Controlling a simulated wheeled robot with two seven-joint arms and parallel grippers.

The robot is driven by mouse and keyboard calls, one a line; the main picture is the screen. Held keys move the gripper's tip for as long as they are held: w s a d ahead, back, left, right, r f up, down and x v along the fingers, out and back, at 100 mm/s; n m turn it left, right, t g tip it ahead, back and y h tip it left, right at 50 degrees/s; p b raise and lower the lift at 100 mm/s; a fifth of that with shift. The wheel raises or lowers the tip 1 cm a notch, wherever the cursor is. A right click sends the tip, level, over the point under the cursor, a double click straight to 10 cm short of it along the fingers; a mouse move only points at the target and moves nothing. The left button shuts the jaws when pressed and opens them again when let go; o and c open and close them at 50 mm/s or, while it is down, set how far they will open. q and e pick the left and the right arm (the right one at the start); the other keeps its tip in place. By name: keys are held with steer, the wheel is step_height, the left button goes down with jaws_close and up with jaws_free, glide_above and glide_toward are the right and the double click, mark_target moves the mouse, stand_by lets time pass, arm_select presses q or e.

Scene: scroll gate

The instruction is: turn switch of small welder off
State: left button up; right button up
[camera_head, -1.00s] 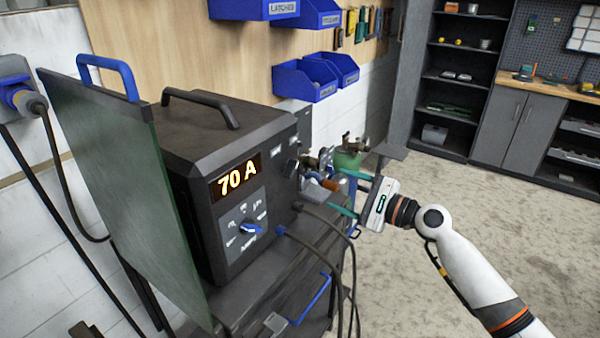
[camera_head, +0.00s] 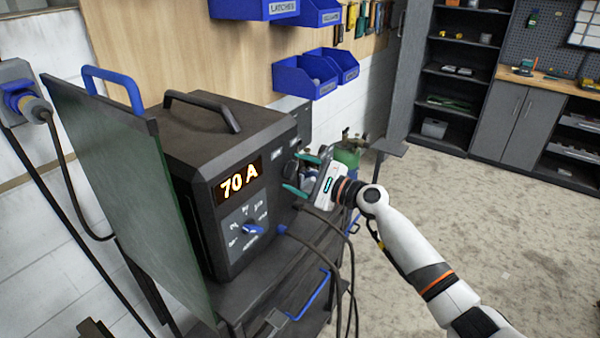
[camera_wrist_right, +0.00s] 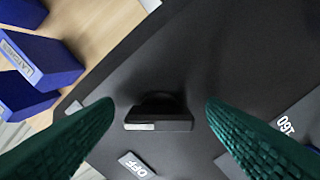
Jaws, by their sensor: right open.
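The small welder (camera_head: 205,135) is a dark box with a lit "70 A" display and a blue-pointer dial (camera_head: 252,229) on its front. In the right wrist view, a black switch knob (camera_wrist_right: 158,114) with a pale edge sits between the two spread fingers, with a gap on each side. An "OFF" label (camera_wrist_right: 137,164) is below it, and a "160" label (camera_wrist_right: 287,126) is to the right. The switch is not clear in the head view. My left gripper is not in view.
The welder stands on a dark cart (camera_head: 255,300) with hanging cables. A green translucent screen (camera_head: 125,170) stands to its left. A green cylinder (camera_head: 347,157) is behind my right gripper. Blue bins (camera_head: 305,78) hang on the wall. The floor at right is clear.

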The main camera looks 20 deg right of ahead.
steer(key=shift+c, duration=0.4)
steer(key=c, duration=0.9)
steer(key=shift+r+n+b, duration=0.2)
steer(key=shift+n+b, duration=7.8)
steer(key=shift+b, duration=0.1)
steer(key=o, duration=1)
steer(key=shift+r, duration=0.1)
steer(key=shift+s, duration=0.1)
